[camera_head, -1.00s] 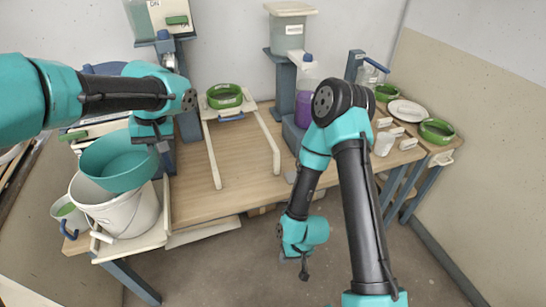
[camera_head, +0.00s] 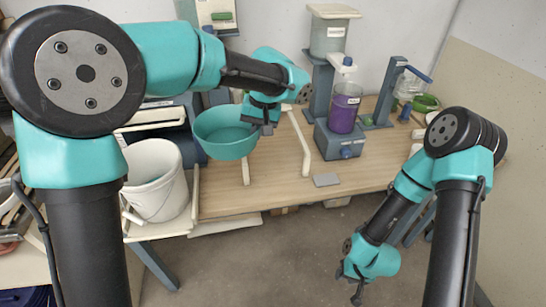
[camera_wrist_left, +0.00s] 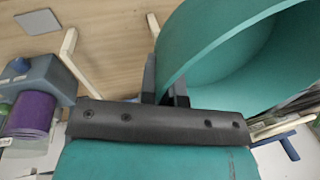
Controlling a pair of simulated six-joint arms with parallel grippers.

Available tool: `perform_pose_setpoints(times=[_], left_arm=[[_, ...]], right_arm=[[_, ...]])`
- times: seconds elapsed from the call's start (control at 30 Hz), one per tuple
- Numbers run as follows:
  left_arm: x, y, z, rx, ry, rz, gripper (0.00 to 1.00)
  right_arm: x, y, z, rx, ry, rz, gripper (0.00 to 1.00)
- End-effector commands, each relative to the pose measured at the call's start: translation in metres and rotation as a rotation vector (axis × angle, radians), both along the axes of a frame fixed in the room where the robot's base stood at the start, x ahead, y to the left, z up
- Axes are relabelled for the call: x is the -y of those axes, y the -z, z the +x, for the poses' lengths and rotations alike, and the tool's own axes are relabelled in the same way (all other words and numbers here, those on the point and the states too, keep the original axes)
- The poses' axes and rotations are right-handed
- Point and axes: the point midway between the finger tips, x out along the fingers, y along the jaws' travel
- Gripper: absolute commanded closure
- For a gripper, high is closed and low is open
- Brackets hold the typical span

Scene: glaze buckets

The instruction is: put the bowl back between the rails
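The teal bowl (camera_head: 224,138) hangs roughly upright over the table, right of the white bucket. My left gripper (camera_head: 262,127) is shut on the bowl's right rim. The left wrist view shows the bowl (camera_wrist_left: 225,50) with its rim between the fingers (camera_wrist_left: 164,90). Two pale rails run along the tabletop: the right rail (camera_head: 301,148) is clear to see, and the left rail (camera_head: 245,173) is mostly hidden behind the bowl and my arm. My right gripper (camera_head: 357,292) hangs low in front of the table, apart from everything; its fingers are too small to judge.
The white bucket (camera_head: 158,190) stands at the table's left end. A purple-filled container (camera_head: 344,108) on a blue stand is right of the rails. A small grey plate (camera_head: 326,180) lies near the front edge. A green ring-shaped item (camera_head: 426,103) is far right.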

Motion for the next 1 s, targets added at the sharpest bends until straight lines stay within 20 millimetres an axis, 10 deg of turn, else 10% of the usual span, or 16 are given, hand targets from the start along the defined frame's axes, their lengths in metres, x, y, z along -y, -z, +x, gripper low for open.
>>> perform_pose_setpoints(times=[0.37,1.0], left_arm=[[0.016,0.026,0.039,-0.004,0.148,-0.012,1.00],[0.067,0.174,0.191,-0.001,0.867,-0.008,1.00]], right_arm=[[0.000,0.000,0.000,0.000,0.000,0.000,0.61],[0.000,0.000,0.000,0.000,0.000,0.000,0.61]])
